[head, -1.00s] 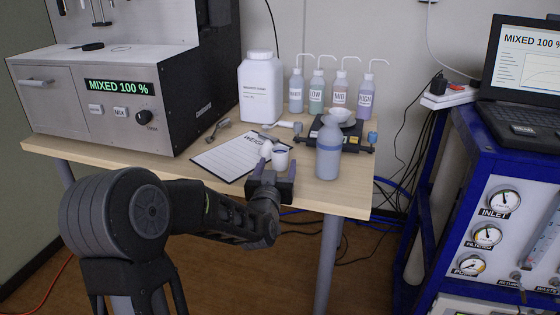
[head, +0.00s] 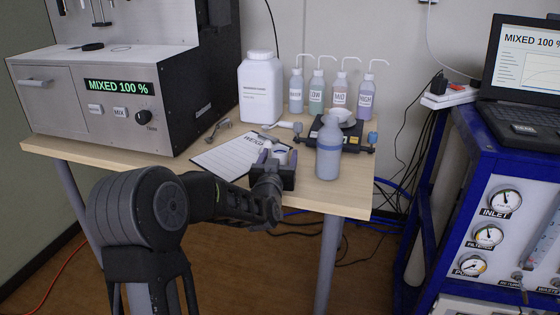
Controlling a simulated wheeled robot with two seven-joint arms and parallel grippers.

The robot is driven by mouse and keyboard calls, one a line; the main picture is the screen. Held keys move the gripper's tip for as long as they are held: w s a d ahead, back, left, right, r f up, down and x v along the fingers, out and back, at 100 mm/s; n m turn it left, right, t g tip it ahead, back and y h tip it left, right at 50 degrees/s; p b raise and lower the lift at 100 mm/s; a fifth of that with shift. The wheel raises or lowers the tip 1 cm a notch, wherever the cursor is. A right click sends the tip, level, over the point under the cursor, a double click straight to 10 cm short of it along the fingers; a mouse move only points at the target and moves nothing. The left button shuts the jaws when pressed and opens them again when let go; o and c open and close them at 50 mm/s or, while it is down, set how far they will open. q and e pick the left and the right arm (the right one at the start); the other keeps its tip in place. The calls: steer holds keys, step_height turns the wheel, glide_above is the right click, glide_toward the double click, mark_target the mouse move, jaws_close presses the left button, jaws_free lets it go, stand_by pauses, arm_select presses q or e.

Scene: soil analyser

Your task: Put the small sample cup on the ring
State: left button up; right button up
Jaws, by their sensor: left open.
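The small white sample cup (head: 280,152) is on the table by the clipboard's right edge, its lower part hidden by my gripper. My left gripper (head: 277,158) is open, with one finger on each side of the cup. I cannot tell whether either finger touches it. A thin ring outline (head: 121,48) shows on top of the analyser (head: 150,75) at the upper left, beside a dark disc (head: 92,46). I cannot be sure that this outline is the task's ring. My right gripper is out of view.
A blue-grey bottle (head: 329,150) stands close right of the gripper. Behind it is a black scale (head: 352,137) with a white dish. A clipboard (head: 228,158), a large white jar (head: 261,90) and several labelled wash bottles (head: 316,95) are on the table.

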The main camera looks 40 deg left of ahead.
arm_select(q)
jaws_close()
stand_by(0.6)
step_height(320, 180, up, 10)
steer(key=p, duration=0.2)
steer(key=shift+p, duration=0.35)
stand_by(0.5)
